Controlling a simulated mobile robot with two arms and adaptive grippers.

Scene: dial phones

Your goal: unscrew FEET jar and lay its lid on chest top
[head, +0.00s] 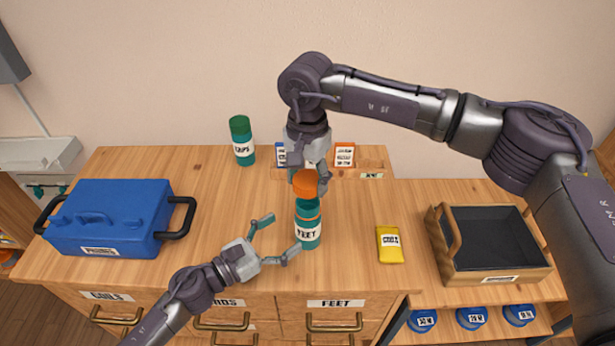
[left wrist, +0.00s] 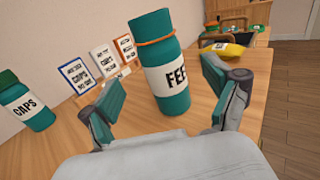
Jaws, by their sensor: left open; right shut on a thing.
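The FEET jar (head: 308,233) is teal with a white label and a thin orange band, and stands upright on the wooden chest top (head: 215,190). Its orange lid (head: 305,184) shows at my right gripper (head: 307,178), which is shut on it above the jar; the fingertips are partly hidden. In the left wrist view the jar (left wrist: 176,108) has a bare teal upper end and the lid is out of frame. My left gripper (head: 279,238) is open just left of the jar. Its two fingers (left wrist: 166,100) appear either side of the jar, apparently not touching it.
A green-lidded CAPS jar (head: 243,148) stands at the back. A blue toolbox (head: 110,220) is at left. A yellow packet (head: 390,245) lies right of the jar, beside a dark-lined wooden crate (head: 495,262). Cards stand behind. The chest top between toolbox and jar has free room.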

